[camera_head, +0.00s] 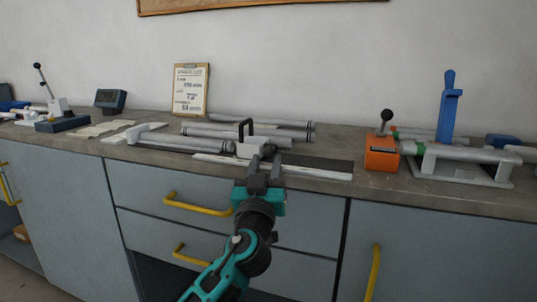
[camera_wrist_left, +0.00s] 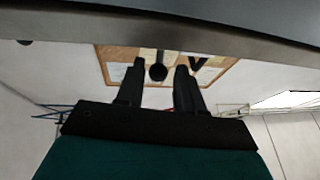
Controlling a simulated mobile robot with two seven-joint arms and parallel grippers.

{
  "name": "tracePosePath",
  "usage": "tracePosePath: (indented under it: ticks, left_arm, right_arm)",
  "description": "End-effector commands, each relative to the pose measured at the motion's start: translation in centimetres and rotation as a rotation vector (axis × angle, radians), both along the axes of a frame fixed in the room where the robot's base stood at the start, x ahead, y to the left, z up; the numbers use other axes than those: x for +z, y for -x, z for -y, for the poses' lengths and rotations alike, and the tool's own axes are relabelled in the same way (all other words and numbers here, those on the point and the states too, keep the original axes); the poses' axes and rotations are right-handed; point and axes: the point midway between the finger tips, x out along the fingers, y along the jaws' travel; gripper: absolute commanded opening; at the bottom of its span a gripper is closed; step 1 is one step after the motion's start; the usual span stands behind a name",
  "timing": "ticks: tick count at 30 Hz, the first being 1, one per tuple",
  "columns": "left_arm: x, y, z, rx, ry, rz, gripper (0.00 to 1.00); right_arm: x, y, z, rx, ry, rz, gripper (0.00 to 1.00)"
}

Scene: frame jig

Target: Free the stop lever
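A lever with a black ball knob (camera_head: 386,115) stands upright on an orange block (camera_head: 381,153) on the right half of the bench. I cannot tell from the pictures which is the stop lever. My left gripper (camera_head: 265,164) is at the bench's front edge, left of the orange block and apart from it. Its two fingers (camera_wrist_left: 160,88) are spread with nothing held between them. A dark round shape (camera_wrist_left: 157,72) shows beyond them, unclear. My right gripper is out of view.
A grey block with a black handle (camera_head: 245,132) lies just behind my left gripper, near several grey tubes (camera_head: 210,132). A blue upright clamp (camera_head: 449,108) stands over a tube jig at the right. Yellow drawer handles (camera_head: 198,208) stick out below the bench.

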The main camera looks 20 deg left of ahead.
Motion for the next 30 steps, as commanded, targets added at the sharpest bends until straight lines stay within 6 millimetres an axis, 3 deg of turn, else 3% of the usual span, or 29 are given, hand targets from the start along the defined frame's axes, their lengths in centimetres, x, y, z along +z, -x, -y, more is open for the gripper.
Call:
tracePosePath:
  ticks: [7, 18, 30]
  left_arm:
    - [1.0, -2.5, -0.3, -0.001, -0.001, 0.000, 0.37]
    - [1.2, -2.9, -0.4, -0.001, 0.000, 0.000, 0.37]
    - [1.1, -2.8, -0.4, 0.000, 0.000, -0.001, 0.00]
  right_arm:
    - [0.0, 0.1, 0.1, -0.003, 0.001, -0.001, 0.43]
    - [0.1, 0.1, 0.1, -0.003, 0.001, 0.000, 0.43]
    - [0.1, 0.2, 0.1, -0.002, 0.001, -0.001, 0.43]
